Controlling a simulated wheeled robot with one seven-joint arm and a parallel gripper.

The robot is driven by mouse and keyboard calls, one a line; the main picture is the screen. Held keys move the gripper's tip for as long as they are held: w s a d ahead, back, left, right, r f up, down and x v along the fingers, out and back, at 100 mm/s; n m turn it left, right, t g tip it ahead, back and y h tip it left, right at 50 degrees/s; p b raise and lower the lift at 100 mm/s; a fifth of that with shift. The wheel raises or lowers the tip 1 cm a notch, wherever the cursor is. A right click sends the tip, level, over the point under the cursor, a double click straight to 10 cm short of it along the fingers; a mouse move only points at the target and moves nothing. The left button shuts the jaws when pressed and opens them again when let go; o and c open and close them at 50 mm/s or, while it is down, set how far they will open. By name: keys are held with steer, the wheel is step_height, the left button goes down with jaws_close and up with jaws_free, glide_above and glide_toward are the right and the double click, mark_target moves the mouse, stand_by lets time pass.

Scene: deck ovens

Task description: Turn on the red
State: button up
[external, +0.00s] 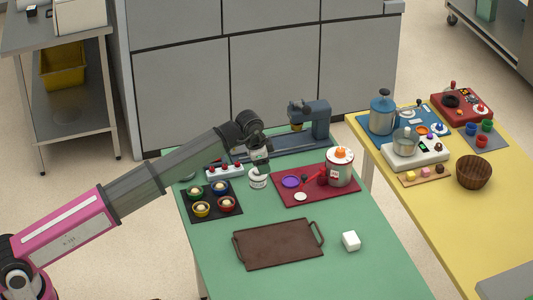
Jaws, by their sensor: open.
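My gripper (261,167) points down over the green table, just above or touching a small white round pot (258,181); its fingers are small and partly dark. Several red things are in view. A white strip with red knobs (224,171) lies left of my gripper. A red panel with dark and light round parts (473,94) stands at the back of the yellow table, far right of my gripper. A dark red mat (332,197) lies right of my gripper. Whether any of these is on cannot be told.
The mat bears a white canister with an orange knob (339,168) and a purple dish (291,182). A brown tray (278,245), white cube (351,241), dark tray of colored cups (213,214) and blue machine (311,118) stand around. The green table's front right is clear.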

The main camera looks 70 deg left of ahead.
steer(key=s+a+n+g, duration=0.1)
steer(key=s+a+g, duration=0.1)
steer(key=s+a, duration=0.65)
steer(key=s+a+n+g, duration=0.1)
steer(key=s+a, duration=0.3)
steer(key=a, duration=0.9)
steer(key=shift+h, duration=0.3)
step_height(320, 180, down, 10)
steer(key=shift+a+f, duration=0.1)
steer(key=shift+f, duration=0.05)
